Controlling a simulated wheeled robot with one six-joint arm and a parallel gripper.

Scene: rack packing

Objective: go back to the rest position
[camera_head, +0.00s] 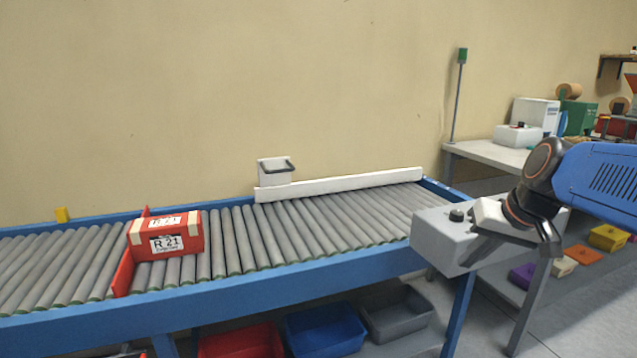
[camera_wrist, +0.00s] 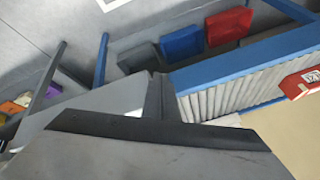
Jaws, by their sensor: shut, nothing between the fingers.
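My gripper (camera_head: 478,248) is at the right of the head view, at the end of my blue arm. It is shut and holds nothing. It appears in front of a grey box with a dark knob (camera_head: 432,232) at the conveyor's right end; I cannot tell whether they touch. In the wrist view, dark and grey gripper parts (camera_wrist: 155,100) fill the lower middle, and the fingertips are hard to make out.
A roller conveyor (camera_head: 330,270) with blue rails runs across the front. Red (camera_head: 240,343), blue (camera_head: 325,330) and grey bins (camera_head: 397,313) lie below. A workbench (camera_head: 490,155) stands behind right.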

